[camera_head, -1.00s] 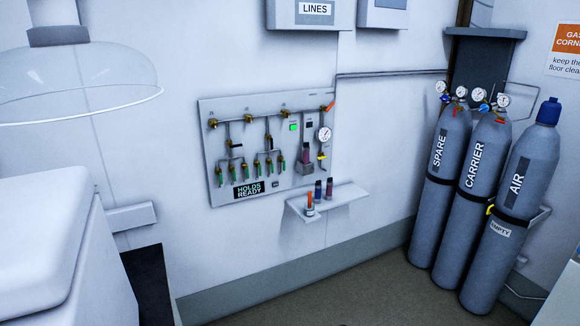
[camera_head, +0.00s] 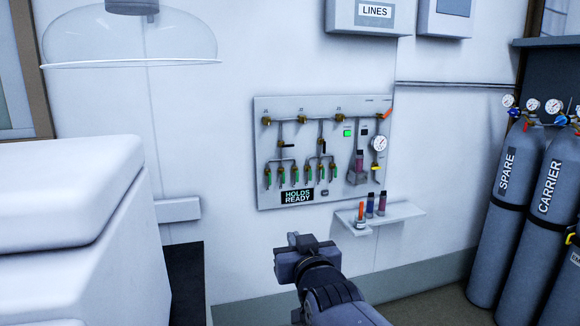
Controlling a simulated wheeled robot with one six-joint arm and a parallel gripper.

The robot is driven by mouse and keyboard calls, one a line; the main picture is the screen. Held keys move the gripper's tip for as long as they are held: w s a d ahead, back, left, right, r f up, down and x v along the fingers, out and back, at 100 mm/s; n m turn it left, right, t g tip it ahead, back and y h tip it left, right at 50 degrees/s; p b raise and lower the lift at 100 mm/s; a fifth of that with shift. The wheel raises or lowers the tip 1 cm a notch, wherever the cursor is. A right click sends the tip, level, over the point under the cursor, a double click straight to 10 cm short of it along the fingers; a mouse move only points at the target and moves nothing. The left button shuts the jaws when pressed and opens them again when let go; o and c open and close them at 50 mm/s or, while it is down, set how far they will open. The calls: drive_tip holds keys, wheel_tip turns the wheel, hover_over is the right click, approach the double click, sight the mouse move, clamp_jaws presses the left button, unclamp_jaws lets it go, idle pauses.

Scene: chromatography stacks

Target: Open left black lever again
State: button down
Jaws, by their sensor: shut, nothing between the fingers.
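The left black lever (camera_head: 287,146) is small and sits on the left drop pipe of the wall panel (camera_head: 265,203). It appears to lie crosswise to its pipe. The right black lever (camera_head: 322,143) is on the neighbouring drop pipe and appears to stand more along it. My gripper (camera_head: 303,243) is shut and empty, in front of the wall and below the panel in the picture. It is apart from both levers.
A small shelf (camera_head: 402,213) with several coloured vials is right of my gripper. A white bench unit (camera_head: 70,200) fills the left. Gas cylinders (camera_head: 502,200) stand at the right. A red-orange lever (camera_head: 387,114) is at the panel's top right.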

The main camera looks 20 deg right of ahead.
drive_tip(key=shift+w+a+r+t+b, duration=0.1)
drive_tip(key=shift+w+r+t+b, duration=0.3)
drive_tip(key=shift+w+t+b, duration=0.4)
drive_tip(key=shift+w+a+r+t+b, duration=0.1)
drive_tip(key=shift+w+r+t+b, duration=0.25)
drive_tip(key=shift+w+t+b, duration=0.4)
drive_tip(key=shift+w+r+t+b, duration=0.4)
drive_tip(key=shift+w+t+b, duration=0.25)
drive_tip(key=shift+t, duration=0.3)
drive_tip(key=shift+w, duration=0.15)
